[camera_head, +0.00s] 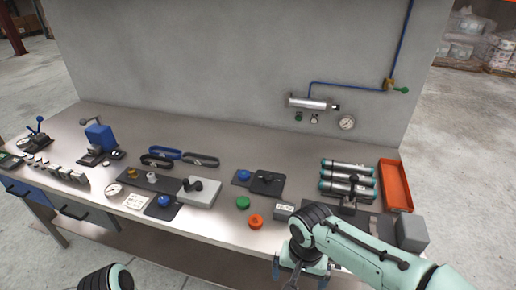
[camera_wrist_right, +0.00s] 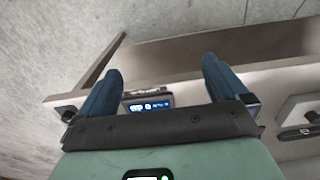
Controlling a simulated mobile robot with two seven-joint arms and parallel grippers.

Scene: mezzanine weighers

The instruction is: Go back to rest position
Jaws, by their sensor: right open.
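My right gripper (camera_head: 299,278) is at the lower middle of the head view, in front of the bench's front edge. Its two fingers are apart with nothing seen between them. In the right wrist view the blue fingers of the right gripper (camera_wrist_right: 162,68) are spread. A small device with a blue lit display (camera_wrist_right: 148,106) shows beyond and between them, apart from the fingers. Only a rounded part of my left arm (camera_head: 110,278) shows at the bottom left of the head view; the left gripper is out of frame.
The metal bench (camera_head: 215,226) bears an orange tray (camera_head: 396,186), several silver cylinders (camera_head: 347,167), a grey block (camera_head: 411,234), a green knob (camera_head: 243,202) and an orange knob (camera_head: 255,221). A grey panel (camera_head: 240,60) stands behind. The floor in front (camera_head: 190,280) looks clear.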

